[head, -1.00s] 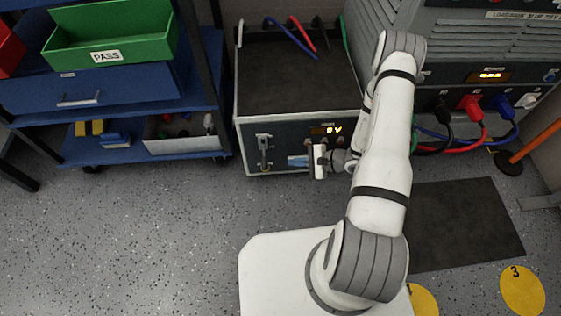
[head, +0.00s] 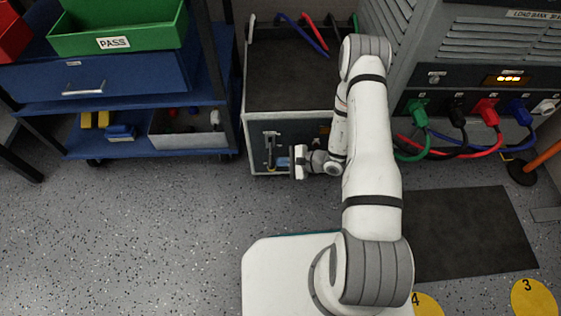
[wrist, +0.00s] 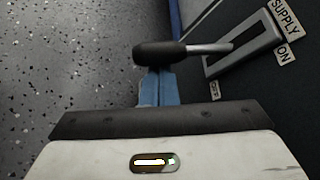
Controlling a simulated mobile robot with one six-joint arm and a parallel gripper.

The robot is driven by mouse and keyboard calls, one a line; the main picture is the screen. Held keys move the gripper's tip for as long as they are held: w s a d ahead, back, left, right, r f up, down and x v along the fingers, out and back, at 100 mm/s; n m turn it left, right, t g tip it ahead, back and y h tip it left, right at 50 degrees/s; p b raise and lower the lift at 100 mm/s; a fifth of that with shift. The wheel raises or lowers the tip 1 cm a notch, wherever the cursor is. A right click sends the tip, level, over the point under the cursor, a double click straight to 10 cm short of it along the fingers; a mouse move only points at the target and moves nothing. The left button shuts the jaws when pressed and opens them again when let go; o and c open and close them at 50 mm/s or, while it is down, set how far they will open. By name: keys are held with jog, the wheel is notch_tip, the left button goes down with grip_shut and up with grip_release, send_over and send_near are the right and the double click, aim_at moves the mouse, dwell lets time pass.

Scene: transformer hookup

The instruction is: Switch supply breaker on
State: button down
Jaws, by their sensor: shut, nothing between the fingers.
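The supply breaker is a metal lever with a black knob (wrist: 160,53), set in a slotted plate (wrist: 243,45) labelled SUPPLY, ON and OFF in the wrist view. The lever's shaft leaves the slot nearer the OFF label than the ON label. In the head view the breaker (head: 269,148) is on the front of the dark cabinet. My gripper (wrist: 158,82) is shut and empty, its blue fingers right by the knob, which overlaps their tips. I cannot tell whether they touch. In the head view my gripper (head: 283,162) is just right of the lever's lower end.
My arm hides much of the cabinet front. The cabinet (head: 290,75) has cables on top. A blue shelf cart (head: 140,85) stands left, with a green PASS bin (head: 115,30). Right is a load bank (head: 455,80) with coloured plugs and cables. The floor (head: 150,220) in front is clear.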

jog(key=shift+s+r+p, duration=0.15)
jog(key=shift+p, duration=0.15)
jog(key=shift+s+r+m+g, duration=0.1)
jog(key=shift+r+m+g, duration=0.05)
jog(key=shift+m+g, duration=0.15)
notch_tip(320, 180, up, 8)
jog(key=s+m+g+p, duration=0.1)
jog(key=m+g+p, duration=0.2)
jog(key=p, duration=0.3)
jog(key=shift+m+g, duration=0.3)
jog(key=shift+g, duration=0.1)
jog(key=shift+w+r, duration=0.1)
jog(key=shift+w, duration=0.05)
dwell(0.7)
